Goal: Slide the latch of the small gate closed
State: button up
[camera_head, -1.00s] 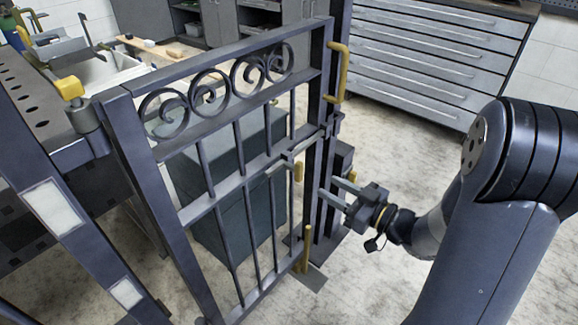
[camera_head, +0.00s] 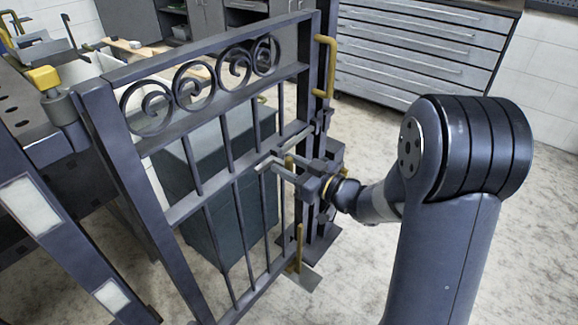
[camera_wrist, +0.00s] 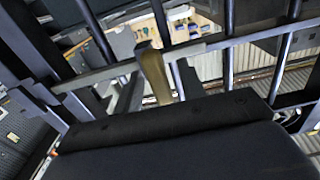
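The dark metal gate (camera_head: 187,203) with a row of scrolls stands upright in the middle of the head view. Its right edge is beside the dark post (camera_head: 326,75). The latch's brass handle (camera_head: 289,162) sits at the mid rail near that edge. It also shows upright in the wrist view (camera_wrist: 154,75). My gripper (camera_head: 285,166) is at the handle with its fingers apart. I cannot tell whether the handle is between the fingers or beside one, or whether they touch. The gripper partly hides the latch bar and its keeper.
A dark box (camera_head: 180,165) is behind the gate. A grey drawer cabinet (camera_head: 420,60) is at the back. The floor (camera_head: 300,305) right of the gate is clear beside my arm.

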aim_at(290, 146)
jog(key=shift+c, duration=0.6)
grip_shut()
jog(key=shift+w+d+p, duration=0.5)
jog(key=shift+w+d, duration=0.45)
jog(key=shift+w, duration=0.25)
jog(key=shift+w+d+p, duration=0.45)
jog(key=shift+w+d, duration=0.45)
jog(key=shift+w, duration=0.25)
jog(key=shift+o, duration=0.6)
grip_release()
